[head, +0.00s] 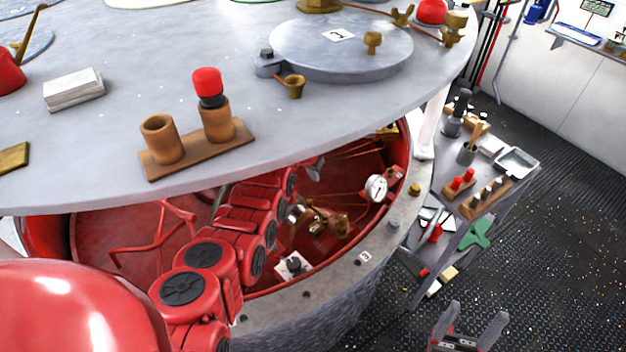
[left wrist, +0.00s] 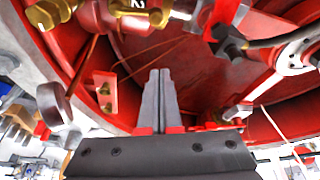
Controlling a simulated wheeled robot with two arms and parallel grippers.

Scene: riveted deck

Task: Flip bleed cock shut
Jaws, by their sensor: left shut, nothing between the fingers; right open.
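Inside the red bowl-shaped housing, brass valve fittings (head: 315,220) sit beside my left arm; I cannot tell for sure which part is the bleed cock. In the left wrist view, a brass fitting (left wrist: 135,18) with a "2" tag is at the top, and a small valve with a red end (left wrist: 230,40) is right of centre. My left gripper (left wrist: 160,75) is shut and empty, its fingertips pointing into the housing, apart from these fittings. In the head view it is mostly hidden under the deck edge (head: 313,168). My right gripper (head: 468,330) is open and empty over the floor.
A white gauge (head: 376,188) is on the housing's right wall. The grey deck (head: 330,110) overhangs the housing. On it stand a wooden holder (head: 195,150) with a red-capped piece and a round hatch (head: 340,48). A tool cart (head: 455,215) stands at right.

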